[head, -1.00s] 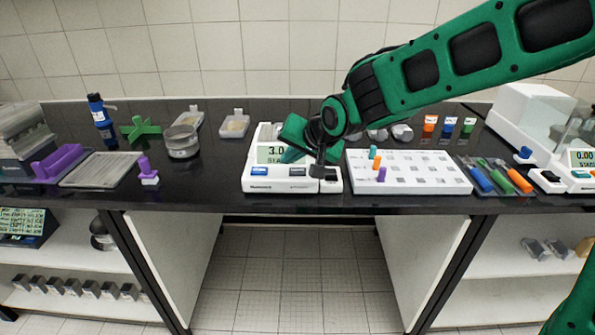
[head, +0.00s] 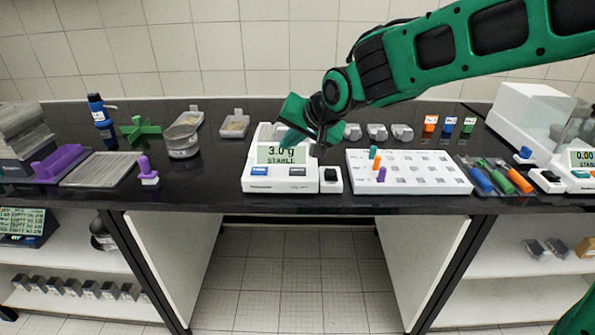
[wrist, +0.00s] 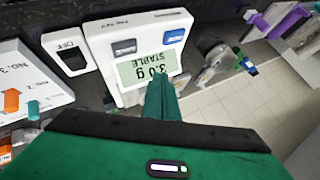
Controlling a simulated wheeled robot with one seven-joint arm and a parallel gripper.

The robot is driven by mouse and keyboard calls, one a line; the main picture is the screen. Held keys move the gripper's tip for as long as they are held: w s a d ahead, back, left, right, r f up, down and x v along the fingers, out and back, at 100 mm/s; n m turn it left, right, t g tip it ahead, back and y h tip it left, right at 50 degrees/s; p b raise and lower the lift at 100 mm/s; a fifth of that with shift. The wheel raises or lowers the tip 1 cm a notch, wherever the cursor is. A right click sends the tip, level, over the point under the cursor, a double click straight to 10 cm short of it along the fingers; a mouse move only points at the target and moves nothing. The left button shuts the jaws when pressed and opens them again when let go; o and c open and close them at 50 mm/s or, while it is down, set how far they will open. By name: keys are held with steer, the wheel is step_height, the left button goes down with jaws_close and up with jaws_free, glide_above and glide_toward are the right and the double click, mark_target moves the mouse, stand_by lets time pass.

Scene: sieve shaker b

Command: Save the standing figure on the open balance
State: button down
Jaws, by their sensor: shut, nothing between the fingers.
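The open balance (head: 257,172) is a white unit on the black bench. Its display (head: 282,154) reads 3.0 g STABLE. Below the display are a blue button (head: 259,171) on the left and a dark button (head: 297,172) on the right. In the wrist view the balance appears upside down, with the blue button (wrist: 172,37), the dark button (wrist: 124,47) and the display (wrist: 140,70). My gripper (head: 287,142) is shut and empty, above the balance at the display's upper edge. Its fingers (wrist: 160,82) hide part of the display in the wrist view. The pan is largely hidden behind my gripper.
A small white box with a black switch (head: 331,174) stands right of the balance, labelled OFF in the wrist view (wrist: 70,55). A white peg board (head: 430,180) lies farther right.

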steer(key=shift+r, duration=1.1)
steer(key=s+d+f+m+g+h, duration=0.1)
steer(key=s+d+f+h, duration=0.15)
steer(key=d, duration=0.65)
steer(key=s+d+f+g+h, duration=0.1)
steer(key=s+d, duration=0.2)
steer(key=d, duration=0.6)
steer(key=s+d+f+m+h, duration=0.1)
steer(key=s+d+h, duration=0.15)
steer(key=d, duration=0.75)
steer(key=s+d+f+g, duration=0.2)
steer(key=s+d, duration=0.2)
steer(key=s, duration=0.5)
steer(key=s+d+f+m+g, duration=0.1)
steer(key=s+d+f+g, duration=0.1)
steer(key=s+d, duration=0.3)
steer(key=s+d+f+m+g+y, duration=0.1)
steer(key=s+d, duration=0.3)
steer(key=s, duration=0.9)
steer(key=shift+d+f+g, duration=0.4)
steer(key=shift+a, duration=0.15)
